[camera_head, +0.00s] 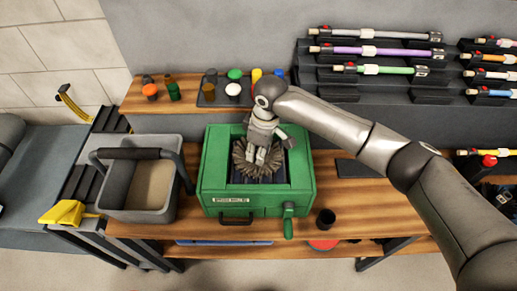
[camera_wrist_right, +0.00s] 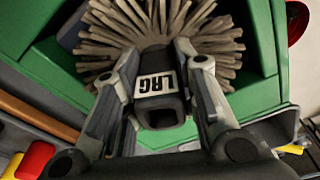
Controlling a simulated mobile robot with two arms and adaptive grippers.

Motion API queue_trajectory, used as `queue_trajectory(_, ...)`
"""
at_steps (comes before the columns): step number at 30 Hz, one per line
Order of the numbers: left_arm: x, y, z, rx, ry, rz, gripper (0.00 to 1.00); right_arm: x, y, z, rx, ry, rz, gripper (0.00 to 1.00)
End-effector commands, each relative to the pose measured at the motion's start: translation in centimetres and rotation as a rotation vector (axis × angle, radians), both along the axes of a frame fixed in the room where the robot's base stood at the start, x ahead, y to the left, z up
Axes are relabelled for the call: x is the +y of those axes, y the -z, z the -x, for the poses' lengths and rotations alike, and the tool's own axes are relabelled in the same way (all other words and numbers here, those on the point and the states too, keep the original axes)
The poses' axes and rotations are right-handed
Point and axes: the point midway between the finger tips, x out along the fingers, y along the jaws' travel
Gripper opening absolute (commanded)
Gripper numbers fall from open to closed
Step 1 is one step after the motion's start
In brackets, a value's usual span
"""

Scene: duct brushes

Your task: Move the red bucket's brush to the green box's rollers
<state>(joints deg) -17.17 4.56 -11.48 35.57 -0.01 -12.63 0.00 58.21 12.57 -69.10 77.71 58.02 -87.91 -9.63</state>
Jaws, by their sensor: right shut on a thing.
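My right gripper (camera_head: 262,156) is shut on the dark hub of a round brush with grey-brown bristles (camera_head: 245,166). The brush also shows in the right wrist view (camera_wrist_right: 165,32), its hub marked "LRG" between the two fingers. The brush is over the opening of the green box (camera_head: 213,188), within its rim in the head view. I cannot tell whether the bristles touch the rollers, which the brush and gripper mostly hide. A red round thing (camera_head: 323,244) shows below the bench's front edge; I cannot tell whether it is the red bucket. My left gripper is out of view.
A grey bucket (camera_head: 170,210) with a dark handle stands left of the box. A green crank handle (camera_head: 288,222) and a small black cup (camera_head: 325,218) are at the box's front right. Coloured caps stand on the shelf behind; racked rods are at the back right.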

Motion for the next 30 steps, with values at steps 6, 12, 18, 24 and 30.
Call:
queue_trajectory(6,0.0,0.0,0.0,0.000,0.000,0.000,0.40,0.0,0.1,0.0,0.000,0.000,0.000,0.50)
queue_trajectory(12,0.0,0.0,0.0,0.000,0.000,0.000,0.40,0.0,0.1,0.0,0.001,0.000,0.000,0.50)
queue_trajectory(18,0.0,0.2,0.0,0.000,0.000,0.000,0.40,0.0,-0.5,0.0,0.000,0.000,-0.001,0.50)
queue_trajectory(24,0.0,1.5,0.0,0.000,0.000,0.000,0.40,-0.3,-3.8,0.1,-0.004,-0.002,-0.003,0.50)
queue_trajectory(30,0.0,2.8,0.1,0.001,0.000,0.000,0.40,-0.9,-8.2,0.3,-0.004,-0.001,-0.002,0.50)
